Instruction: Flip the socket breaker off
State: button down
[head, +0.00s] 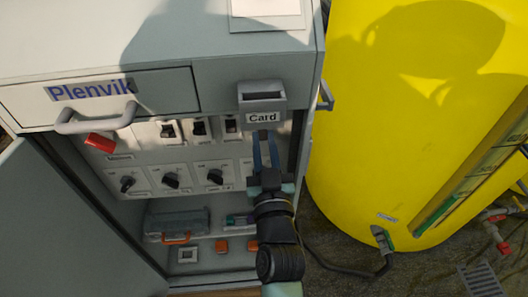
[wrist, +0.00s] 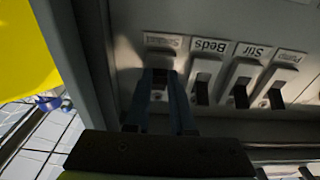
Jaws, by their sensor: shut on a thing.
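The breaker row shows in the wrist view. The socket breaker (wrist: 160,72) is at its left end, under a dim label that seems to read Sockets. My gripper (wrist: 160,82) has its two fingers on either side of this breaker's lever, shut on it. The fingers hide most of the lever, so its position cannot be told. In the head view my gripper (head: 265,140) reaches into the cabinet just below the Card holder, and the socket breaker is hidden there.
Beside it are the Beds breaker (wrist: 202,86) and the Stir breaker (wrist: 240,92). A drawer with a handle (head: 95,118) and the Card holder (head: 262,95) overhang the panel. Rotary knobs (head: 171,181) sit below. A yellow tank (head: 400,130) stands to the right.

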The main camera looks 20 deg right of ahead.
jog(key=c, duration=0.8)
grip_release()
jog(key=shift+o, duration=0.2)
jog(key=b+v, duration=0.2)
jog(key=v, duration=1.1)
jog(key=shift+b, duration=0.4)
jog(key=shift+w+f, duration=0.1)
jog(key=shift+f, duration=0.05)
